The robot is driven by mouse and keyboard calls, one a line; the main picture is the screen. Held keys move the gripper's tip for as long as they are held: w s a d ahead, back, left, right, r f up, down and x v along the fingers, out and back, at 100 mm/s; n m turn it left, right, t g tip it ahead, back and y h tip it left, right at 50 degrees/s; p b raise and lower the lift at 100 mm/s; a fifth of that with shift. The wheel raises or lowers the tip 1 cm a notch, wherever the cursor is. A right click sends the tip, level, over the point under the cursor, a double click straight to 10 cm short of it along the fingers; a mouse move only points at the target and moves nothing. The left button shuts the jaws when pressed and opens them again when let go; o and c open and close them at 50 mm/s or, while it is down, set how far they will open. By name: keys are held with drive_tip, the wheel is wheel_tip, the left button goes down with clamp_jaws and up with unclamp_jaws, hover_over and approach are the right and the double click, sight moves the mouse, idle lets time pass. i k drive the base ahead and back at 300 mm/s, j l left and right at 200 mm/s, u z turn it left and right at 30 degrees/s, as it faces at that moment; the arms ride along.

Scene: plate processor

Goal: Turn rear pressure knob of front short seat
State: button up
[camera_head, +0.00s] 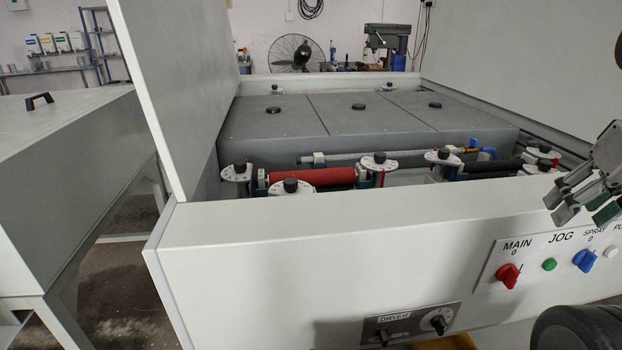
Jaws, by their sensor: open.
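Several black pressure knobs sit on white dial plates along the near side of the machine's open bay. One knob (240,167) is at the left end of the red roller (312,177), a second knob (291,186) is nearer me in front of the roller, and a third knob (379,158) is at its right end. More knobs (444,153) and (545,148) stand by the dark roller (488,168) further right. I cannot tell for sure which seat is the front short one. My gripper (582,203) is open and empty at the right edge, partly cut off, apart from the knobs.
The white front panel (330,225) stands between me and the bay, with a red main switch (508,275) and other controls. A tall white cover panel (180,80) rises at left. Grey covers (300,125) fill the back. Space above the rollers is clear.

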sight(378, 163)
drive_tip(key=i+l+u, duration=0.1)
drive_tip(key=l+u, duration=0.3)
drive_tip(key=l, duration=0.25)
drive_tip(key=l+u, duration=0.45)
drive_tip(key=l, duration=0.25)
drive_tip(key=i, duration=0.05)
